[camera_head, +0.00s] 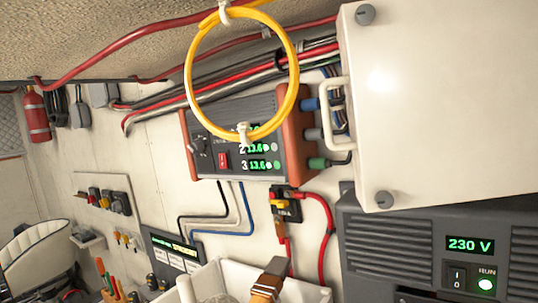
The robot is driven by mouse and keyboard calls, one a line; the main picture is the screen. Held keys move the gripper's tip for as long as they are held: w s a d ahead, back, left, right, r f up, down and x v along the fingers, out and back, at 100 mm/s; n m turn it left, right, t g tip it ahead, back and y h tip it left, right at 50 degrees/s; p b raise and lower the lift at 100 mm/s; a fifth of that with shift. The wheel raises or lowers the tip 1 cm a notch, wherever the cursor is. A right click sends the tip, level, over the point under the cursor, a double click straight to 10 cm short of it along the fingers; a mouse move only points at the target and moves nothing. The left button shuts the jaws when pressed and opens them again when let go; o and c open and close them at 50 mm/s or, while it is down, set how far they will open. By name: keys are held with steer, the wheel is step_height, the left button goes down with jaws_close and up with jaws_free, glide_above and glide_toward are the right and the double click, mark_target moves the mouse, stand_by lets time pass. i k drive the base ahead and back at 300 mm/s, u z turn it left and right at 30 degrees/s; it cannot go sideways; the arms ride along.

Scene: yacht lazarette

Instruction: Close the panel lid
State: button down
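A large white panel lid (450,100) fills the upper right of the view, its right part cut off by the frame edge. It has a round grey fastener at its upper left (365,14) and another at its lower left (384,199). A pale bar handle (337,115) stands at its left edge. Cables run up to and behind that edge. I cannot tell from this view how far the lid stands open. My gripper does not show in the view, and nothing visible touches the lid or handle.
A yellow hose loop (190,85) hangs in front of a grey-and-orange charger (295,130) with green digits. A dark inverter (390,245) reading 230 V is below the lid. A red switch cable (327,225), a white bin (312,292) and a red extinguisher (36,117) also show.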

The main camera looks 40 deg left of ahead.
mark_target(442, 96)
steer(key=u, duration=1.25)
steer(key=k, duration=1.2)
steer(key=z, duration=0.5)
steer(key=i, duration=1)
steer(key=u, duration=0.05)
